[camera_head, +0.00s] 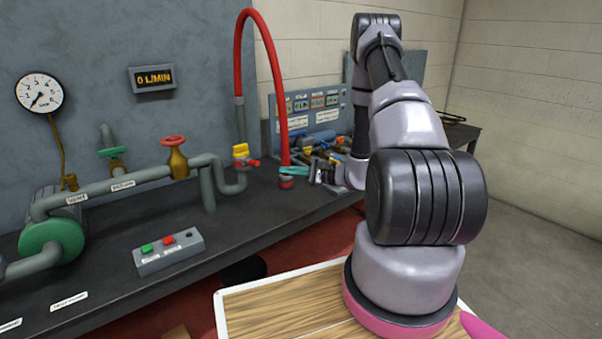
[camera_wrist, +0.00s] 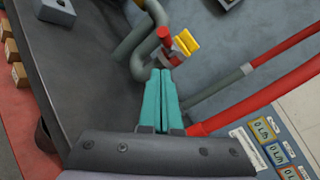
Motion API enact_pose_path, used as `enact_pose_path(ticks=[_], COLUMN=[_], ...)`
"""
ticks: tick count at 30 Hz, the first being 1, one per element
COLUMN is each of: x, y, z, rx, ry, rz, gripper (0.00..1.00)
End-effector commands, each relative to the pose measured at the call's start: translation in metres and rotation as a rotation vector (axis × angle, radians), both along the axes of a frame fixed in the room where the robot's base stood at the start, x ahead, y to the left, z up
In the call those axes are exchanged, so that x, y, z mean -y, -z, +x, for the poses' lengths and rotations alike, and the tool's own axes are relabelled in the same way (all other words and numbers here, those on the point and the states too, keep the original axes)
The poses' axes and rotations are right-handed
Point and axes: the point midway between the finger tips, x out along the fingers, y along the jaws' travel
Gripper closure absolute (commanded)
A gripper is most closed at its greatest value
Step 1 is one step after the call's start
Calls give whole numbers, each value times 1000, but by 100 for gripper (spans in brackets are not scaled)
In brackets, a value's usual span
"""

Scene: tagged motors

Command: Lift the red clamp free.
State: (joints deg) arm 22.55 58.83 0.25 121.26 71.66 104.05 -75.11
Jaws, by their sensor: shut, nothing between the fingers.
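The red clamp (camera_head: 252,163) sits at the yellow-handled valve (camera_head: 240,150) on the grey pipe, at the back of the bench. In the wrist view the red clamp (camera_wrist: 165,40) is just beyond my fingertips, beside the yellow handle (camera_wrist: 187,43). My gripper (camera_head: 284,171) is to the right of the clamp in the head view, its teal fingers pointing toward it. In the wrist view my gripper (camera_wrist: 160,73) has both fingers together with nothing between them. How the clamp grips the valve is too small to tell.
A red hose (camera_head: 276,70) arches from the pipe down to the bench near my gripper. A tag board (camera_head: 310,105) and cluttered tools (camera_head: 320,140) stand behind on the right. A button box (camera_head: 168,252) is at the front left. The dark bench (camera_head: 225,230) is clear between.

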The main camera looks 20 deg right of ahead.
Motion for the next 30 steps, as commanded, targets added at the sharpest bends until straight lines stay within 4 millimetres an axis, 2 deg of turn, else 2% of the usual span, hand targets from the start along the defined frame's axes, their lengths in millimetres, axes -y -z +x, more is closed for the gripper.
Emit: enact_pose_path(ticks=[3,9,14,24,30], x=[-21,-44,-51,-52,-60], y=[2,-14,-18,-19,-32], z=[14,14,15,15,17], rx=[1,1,1,0,2], ry=[-4,-3,-1,-1,-2], rz=[0,0,0,1,1], gripper=[100,100,100,100,100])
